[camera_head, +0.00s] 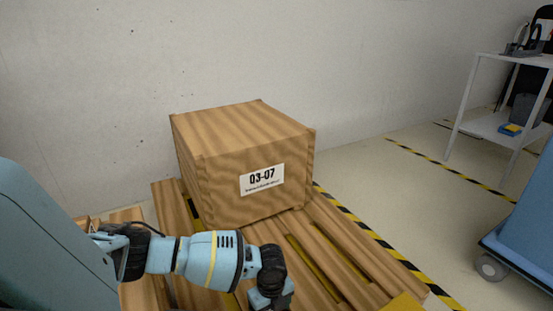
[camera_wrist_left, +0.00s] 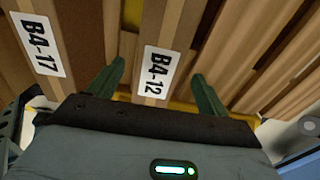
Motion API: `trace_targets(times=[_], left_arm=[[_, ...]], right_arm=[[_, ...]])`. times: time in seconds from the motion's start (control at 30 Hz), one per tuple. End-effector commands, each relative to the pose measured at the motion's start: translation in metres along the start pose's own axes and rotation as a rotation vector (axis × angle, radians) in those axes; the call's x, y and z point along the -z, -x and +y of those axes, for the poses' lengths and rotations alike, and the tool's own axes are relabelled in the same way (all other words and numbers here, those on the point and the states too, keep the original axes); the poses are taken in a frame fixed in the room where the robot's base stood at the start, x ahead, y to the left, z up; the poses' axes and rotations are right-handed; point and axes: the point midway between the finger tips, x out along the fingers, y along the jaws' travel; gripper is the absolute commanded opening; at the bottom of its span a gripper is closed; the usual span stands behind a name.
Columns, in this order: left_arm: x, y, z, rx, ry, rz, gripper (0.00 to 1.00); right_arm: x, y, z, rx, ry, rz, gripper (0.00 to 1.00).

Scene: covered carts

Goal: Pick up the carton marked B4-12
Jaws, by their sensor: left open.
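The carton marked B4-12 (camera_wrist_left: 178,30) shows in the left wrist view as a brown striped face with a white label. My left gripper (camera_wrist_left: 158,68) is open, with its two dark green fingers apart and the label between them in the picture. I cannot tell whether the fingers touch the carton. I cannot make out this carton in the head view. There my left arm reaches in from the left, and its wrist (camera_head: 270,285) is low at the bottom edge; the fingers are out of frame. My right gripper is not in view.
A carton marked B4-17 (camera_wrist_left: 35,40) is left of B4-12 in the wrist view. A large carton marked 03-07 (camera_head: 225,190) sits on a wooden pallet (camera_head: 335,250) by the wall. A blue wheeled cart (camera_head: 525,230) and a white shelf cart (camera_head: 485,125) stand right.

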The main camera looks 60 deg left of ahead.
Motion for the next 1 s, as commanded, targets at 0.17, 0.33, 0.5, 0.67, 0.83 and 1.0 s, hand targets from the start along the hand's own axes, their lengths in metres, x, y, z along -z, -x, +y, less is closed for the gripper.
trace_targets(times=[0.17, 0.33, 0.5, 0.67, 0.83, 1.0], left_arm=[[0.000, -0.002, 0.000, -0.001, 0.000, 0.000, 0.78], [0.000, -0.020, 0.001, -0.004, 0.001, 0.000, 0.78], [0.001, -0.027, 0.001, -0.001, 0.000, 0.000, 0.78], [0.002, -0.031, 0.001, -0.001, 0.000, 0.000, 0.78], [0.006, -0.050, 0.002, -0.002, 0.001, 0.001, 0.78], [0.008, -0.072, 0.002, -0.002, 0.002, 0.001, 0.78]], right_arm=[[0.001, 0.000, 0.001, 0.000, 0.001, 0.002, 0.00], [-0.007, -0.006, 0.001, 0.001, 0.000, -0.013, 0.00], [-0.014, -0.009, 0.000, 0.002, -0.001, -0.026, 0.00], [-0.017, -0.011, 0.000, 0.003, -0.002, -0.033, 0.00], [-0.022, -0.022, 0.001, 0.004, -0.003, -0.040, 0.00], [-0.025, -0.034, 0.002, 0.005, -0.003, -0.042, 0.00]])
